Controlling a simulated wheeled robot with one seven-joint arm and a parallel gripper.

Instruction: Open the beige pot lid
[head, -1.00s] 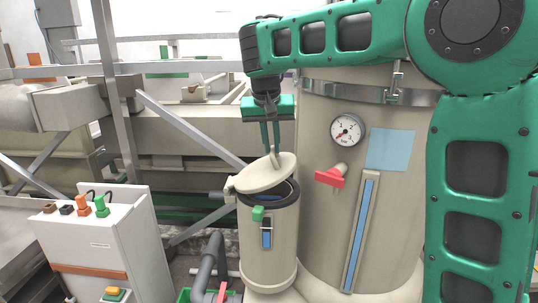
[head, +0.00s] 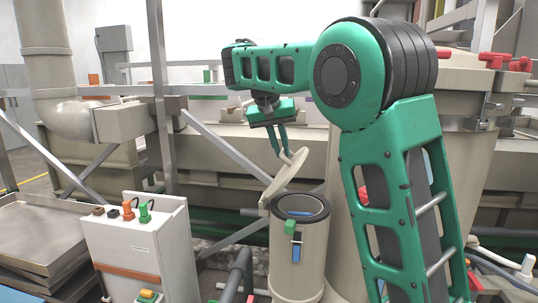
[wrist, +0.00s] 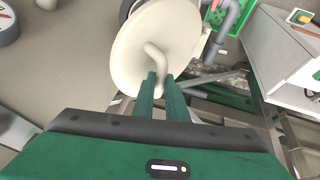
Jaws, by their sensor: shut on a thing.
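The beige pot (head: 300,262) stands upright in the head view, with a dark rim and a green clip on its front. Its beige lid (head: 287,179) is tilted up steeply on the left side of the rim, and the pot's mouth shows open with blue inside. My gripper (head: 280,150) is above the lid, its green fingers shut on the lid's curved handle. In the wrist view the lid (wrist: 142,62) fills the upper middle, and my gripper's fingertips (wrist: 158,78) are at the handle. The fingers partly hide the handle.
A white control box (head: 143,250) with orange and green plugs stands left of the pot. A large beige vessel (head: 480,165) is behind my arm at the right. Metal braces (head: 225,145) and a long beige trough (head: 225,150) lie behind the lid.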

